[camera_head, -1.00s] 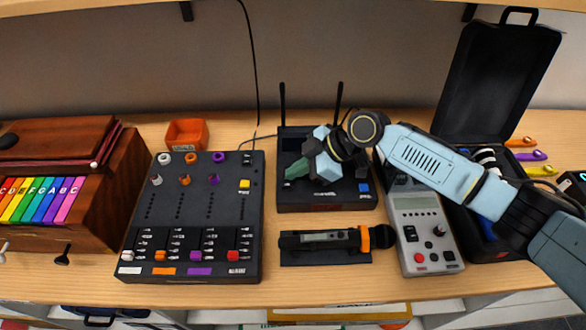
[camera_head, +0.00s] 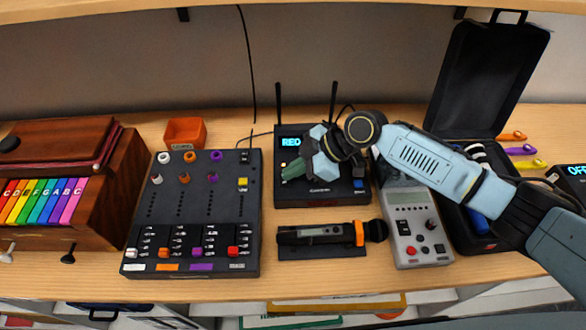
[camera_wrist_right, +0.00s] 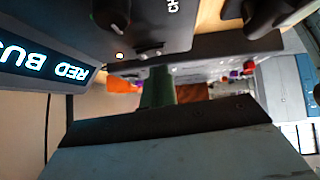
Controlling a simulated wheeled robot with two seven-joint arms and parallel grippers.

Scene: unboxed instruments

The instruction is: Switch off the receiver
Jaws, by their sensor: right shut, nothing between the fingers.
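The receiver (camera_head: 283,198) is a black box with two upright antennas, behind the microphone. Its display (camera_head: 290,142) is lit and reads "RED", with the rest behind my gripper. In the right wrist view the display (camera_wrist_right: 40,62) reads "RED BUS", and a small light (camera_wrist_right: 120,55) glows beside a dark knob (camera_wrist_right: 112,14). A blue button (camera_head: 358,183) is at the receiver's front right. My right gripper (camera_head: 291,172) is shut and empty, over the receiver's front. Its green fingertip also shows in the wrist view (camera_wrist_right: 157,88). I cannot tell whether it touches the receiver. My left gripper is out of view.
A black mixer (camera_head: 195,215) stands close to the left of the receiver. A microphone (camera_head: 325,235) lies in front. A grey meter (camera_head: 415,225) and an open black case (camera_head: 485,80) are on the right. An orange bin (camera_head: 185,132) is at the back left.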

